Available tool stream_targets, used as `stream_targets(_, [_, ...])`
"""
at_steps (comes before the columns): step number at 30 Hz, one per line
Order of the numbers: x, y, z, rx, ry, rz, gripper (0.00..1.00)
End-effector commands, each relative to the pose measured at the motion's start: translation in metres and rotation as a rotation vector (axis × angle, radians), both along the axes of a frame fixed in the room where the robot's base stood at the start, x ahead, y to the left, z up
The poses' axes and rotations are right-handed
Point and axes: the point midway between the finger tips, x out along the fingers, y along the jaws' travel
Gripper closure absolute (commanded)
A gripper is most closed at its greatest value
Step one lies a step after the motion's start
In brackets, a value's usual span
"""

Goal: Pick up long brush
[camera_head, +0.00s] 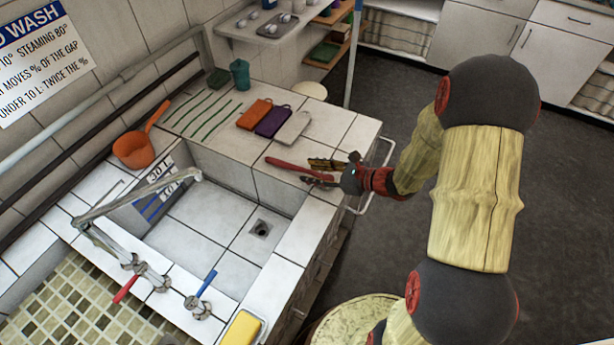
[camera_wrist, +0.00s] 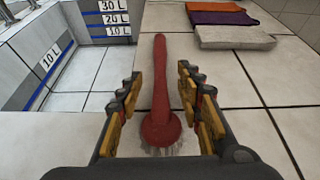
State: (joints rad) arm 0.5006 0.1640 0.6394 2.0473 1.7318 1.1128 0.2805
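The long brush (camera_head: 290,166) is red with a long handle and lies on the white tiled counter beside the sink's right edge. In the wrist view the long brush (camera_wrist: 160,90) points away from me, its round head with pale bristles nearest. My gripper (camera_head: 322,172) is at the brush's near end, low over the counter. In the wrist view my gripper (camera_wrist: 160,95) is open, with one finger on each side of the brush and visible gaps between. The bristles are partly hidden at the bottom of that view.
The tiled sink (camera_head: 225,222) with a drain lies left of the brush. Orange (camera_head: 254,113), purple (camera_head: 272,121) and grey (camera_head: 293,127) folded cloths lie behind it. An orange scoop (camera_head: 134,148) and a teal cup (camera_head: 240,73) stand farther off. The counter's right edge is close to my gripper.

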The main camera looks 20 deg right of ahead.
Motion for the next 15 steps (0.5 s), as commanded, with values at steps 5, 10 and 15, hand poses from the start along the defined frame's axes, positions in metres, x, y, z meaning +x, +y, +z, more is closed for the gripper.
stream_targets(5, [0.0088, 0.0087, -0.0054, 0.0, 0.0, 0.0, 0.64])
stream_targets(10, [0.0092, 0.0087, -0.0046, 0.0, 0.0, -0.001, 0.64])
stream_targets(15, [0.0091, 0.0086, -0.0047, 0.0, 0.0, -0.001, 0.71])
